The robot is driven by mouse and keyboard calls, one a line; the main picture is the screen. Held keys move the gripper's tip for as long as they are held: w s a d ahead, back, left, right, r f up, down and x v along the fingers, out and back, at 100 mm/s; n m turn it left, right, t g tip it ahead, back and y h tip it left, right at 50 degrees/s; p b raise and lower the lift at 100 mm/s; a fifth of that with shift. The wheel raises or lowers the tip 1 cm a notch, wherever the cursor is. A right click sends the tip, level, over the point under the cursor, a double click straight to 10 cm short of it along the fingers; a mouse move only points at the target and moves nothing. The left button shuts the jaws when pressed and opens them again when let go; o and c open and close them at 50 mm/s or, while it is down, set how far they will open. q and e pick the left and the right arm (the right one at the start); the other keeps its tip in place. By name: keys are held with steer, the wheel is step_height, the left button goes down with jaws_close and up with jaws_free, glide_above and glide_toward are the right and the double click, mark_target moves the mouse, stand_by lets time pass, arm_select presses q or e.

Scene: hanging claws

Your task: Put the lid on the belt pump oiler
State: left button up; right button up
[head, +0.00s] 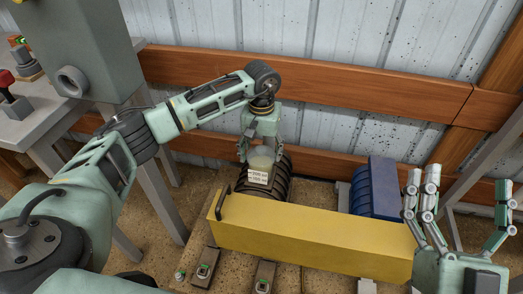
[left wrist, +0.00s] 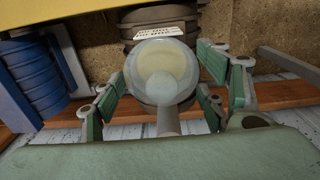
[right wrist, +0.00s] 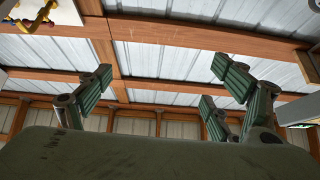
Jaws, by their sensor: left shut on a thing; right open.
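The belt pump oiler (head: 260,178) is a pale translucent cup with a printed white label, in front of a dark ribbed cylinder in the head view. The label also shows in the left wrist view (left wrist: 160,34). My left gripper (head: 262,146) points down at the cup's top. In the left wrist view its fingers (left wrist: 163,82) are shut around a round, see-through piece with a grey stem, apparently the lid (left wrist: 167,118). Yellowish contents show through it. I cannot tell whether it touches the oiler. My right gripper (head: 459,205) is open and empty at the right, fingers up.
A long yellow guard (head: 310,240) with a dark handle stands in front of the oiler. A blue ribbed motor (head: 374,187) is to the right. Small switch boxes (head: 205,265) lie in front. A wooden rail (head: 330,90) and metal wall are behind.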

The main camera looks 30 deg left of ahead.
arm_select(q)
steer(key=shift+f+b, duration=0.3)
steer(key=shift+f, duration=0.15)
arm_select(e)
steer(key=shift+s+d+r+t, duration=0.1)
steer(key=shift+s+r+t, duration=0.75)
steer(key=shift+r, duration=0.3)
arm_select(q)
steer(key=o, duration=1.1)
arm_select(e)
steer(key=shift+y, duration=0.4)
